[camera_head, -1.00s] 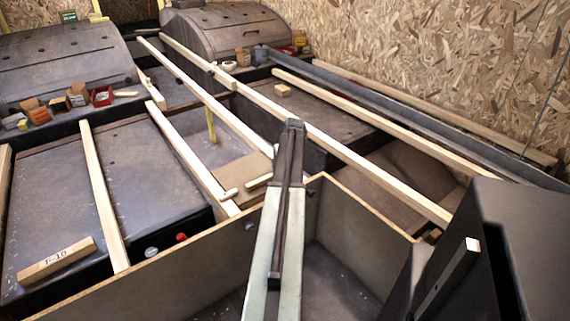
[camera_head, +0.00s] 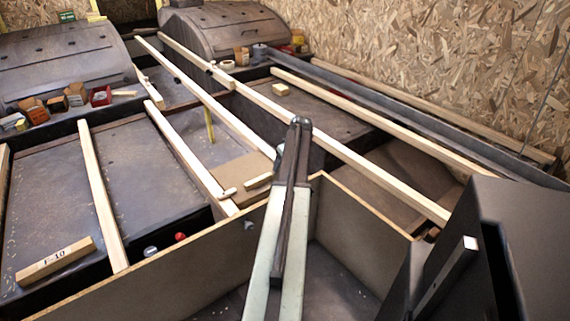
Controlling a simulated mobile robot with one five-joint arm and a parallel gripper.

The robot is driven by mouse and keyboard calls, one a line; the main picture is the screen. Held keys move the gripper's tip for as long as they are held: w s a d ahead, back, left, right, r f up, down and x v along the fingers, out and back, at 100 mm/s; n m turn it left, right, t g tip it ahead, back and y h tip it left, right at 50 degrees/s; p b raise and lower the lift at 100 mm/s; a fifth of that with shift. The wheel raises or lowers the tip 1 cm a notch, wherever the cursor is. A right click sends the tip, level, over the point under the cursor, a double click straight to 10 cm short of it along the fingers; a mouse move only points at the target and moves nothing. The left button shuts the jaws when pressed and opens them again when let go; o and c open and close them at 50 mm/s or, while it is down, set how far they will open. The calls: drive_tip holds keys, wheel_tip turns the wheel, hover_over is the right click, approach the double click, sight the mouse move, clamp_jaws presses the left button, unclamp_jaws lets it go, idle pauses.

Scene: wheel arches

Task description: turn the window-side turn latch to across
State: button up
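I cannot make out for certain which piece is the window-side turn latch. Two short pale wooden pieces lie near the middle: one small rounded piece (camera_head: 228,193) at the near end of a wooden batten, and one short bar (camera_head: 258,181) on a tan board (camera_head: 235,174). A dark knob (camera_head: 249,225) sits on the grey panel left of my arm. My gripper (camera_head: 300,123) is at the dark far end of my arm, above the panel corner and right of the short bar. Its fingers are seen from behind, and their opening is hidden. I see nothing held.
Long pale battens (camera_head: 340,152) run across the dark bays. A block marked F-10 (camera_head: 56,260) lies at left. Two wheel arches (camera_head: 225,30) stand at the back, with small boxes (camera_head: 75,94) before the left one. A dark upright body (camera_head: 525,250) fills the lower right.

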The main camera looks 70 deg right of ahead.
drive_tip(key=shift+s, duration=0.25)
drive_tip(key=o, duration=1.4)
drive_tip(key=shift+w, duration=0.15)
drive_tip(key=p+v, duration=0.7)
drive_tip(key=shift+r, duration=0.35)
